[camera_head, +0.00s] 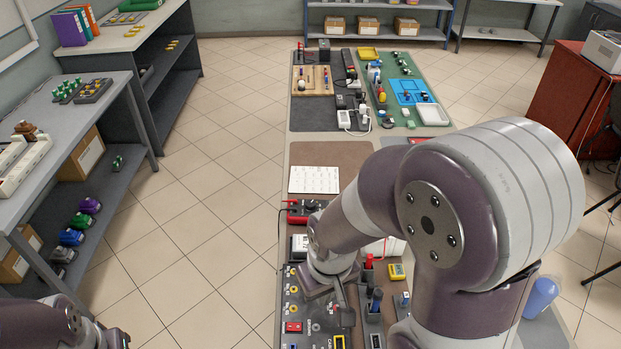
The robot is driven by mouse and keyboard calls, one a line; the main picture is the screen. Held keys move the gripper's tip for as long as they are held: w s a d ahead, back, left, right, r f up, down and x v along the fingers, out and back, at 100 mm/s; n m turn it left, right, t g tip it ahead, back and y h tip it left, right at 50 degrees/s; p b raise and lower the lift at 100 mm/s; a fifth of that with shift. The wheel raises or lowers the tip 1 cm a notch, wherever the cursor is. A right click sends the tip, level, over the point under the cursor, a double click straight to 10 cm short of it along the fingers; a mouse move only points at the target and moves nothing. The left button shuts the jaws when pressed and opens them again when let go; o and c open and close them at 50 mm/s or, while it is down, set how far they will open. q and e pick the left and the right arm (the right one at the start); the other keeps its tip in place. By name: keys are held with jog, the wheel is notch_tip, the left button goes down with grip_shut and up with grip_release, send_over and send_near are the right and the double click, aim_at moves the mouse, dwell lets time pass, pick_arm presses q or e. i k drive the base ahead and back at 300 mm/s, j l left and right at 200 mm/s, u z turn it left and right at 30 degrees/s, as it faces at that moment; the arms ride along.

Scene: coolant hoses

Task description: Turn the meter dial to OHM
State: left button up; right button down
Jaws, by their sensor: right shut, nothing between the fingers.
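A red device that looks like the meter (298,213) lies on the long bench, left of my right forearm, with a dark lead running from its left side. Its dial and markings are too small to read, and my right arm partly covers it. My right gripper (345,314) points down over the bench's near part, above a dark panel with yellow and red fittings. It is shut with nothing held, and is nearer to me than the red device, apart from it. Only a piece of my left arm shows at the bottom left; its fingers are out of the picture.
A white printed sheet (314,179) lies beyond the red device. Blue and red-handled items and a yellow box (397,272) stand right of my gripper. A green mat (408,85) with parts is at the far end. Tiled floor is clear left of the bench.

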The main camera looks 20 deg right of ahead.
aim_at(309, 206)
jog(key=z, duration=0.9)
jog(key=k+u, duration=0.25)
jog(key=k+j+u, duration=0.25)
jog(key=k, duration=0.15)
jog(key=i+j+u, duration=0.15)
jog(key=j+u, duration=0.25)
jog(key=i+j+u, duration=0.45)
jog(key=u, duration=0.3)
jog(key=i+z, duration=0.45)
jog(key=i+j+z, duration=0.15)
jog(key=i+z, duration=0.2)
jog(key=z, duration=0.15)
jog(key=i+j+z, duration=0.3)
jog(key=z, duration=0.15)
jog(key=i+l+z, duration=0.1)
jog(key=z, duration=0.4)
jog(key=i+z, duration=0.3)
jog(key=z, duration=0.2)
jog(key=i+z, duration=0.2)
jog(key=z, duration=0.3)
jog(key=i+j+z, duration=0.2)
jog(key=z, duration=0.3)
jog(key=i+j+z, duration=0.15)
jog(key=z, duration=0.3)
jog(key=i+j+z, duration=0.1)
jog(key=j+z, duration=0.2)
jog(key=z, duration=0.2)
